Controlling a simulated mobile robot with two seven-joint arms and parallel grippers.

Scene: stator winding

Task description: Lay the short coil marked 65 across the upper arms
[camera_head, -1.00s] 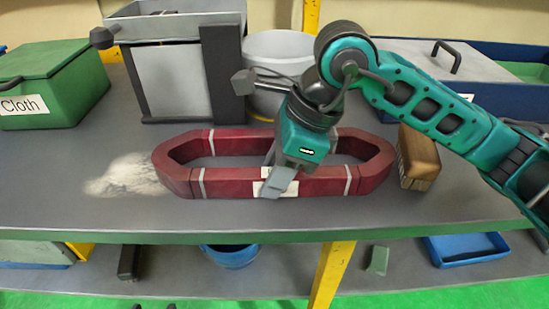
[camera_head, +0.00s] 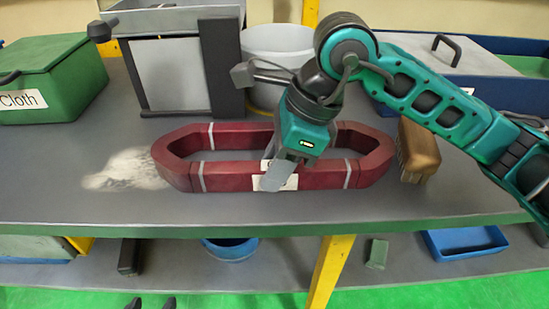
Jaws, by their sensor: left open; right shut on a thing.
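A dark red elongated ring-shaped coil (camera_head: 225,178) with pale bands lies flat on the grey bench. A white label (camera_head: 262,183) is on its front side, mostly covered by a finger, so its number cannot be read. My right gripper (camera_head: 276,176) reaches down from the right and is shut on the middle of the coil's front side. My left gripper (camera_head: 151,304) shows only as two dark fingertips, spread apart, at the bottom edge, well below the bench front. No upper arms for the coil are in view.
A pale powdery patch (camera_head: 125,170) lies left of the coil, and a wooden brush (camera_head: 418,150) stands close to its right end. Behind are a green Cloth box (camera_head: 50,85), a grey bin (camera_head: 165,75) and a white bucket (camera_head: 280,45). The bench's front strip is clear.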

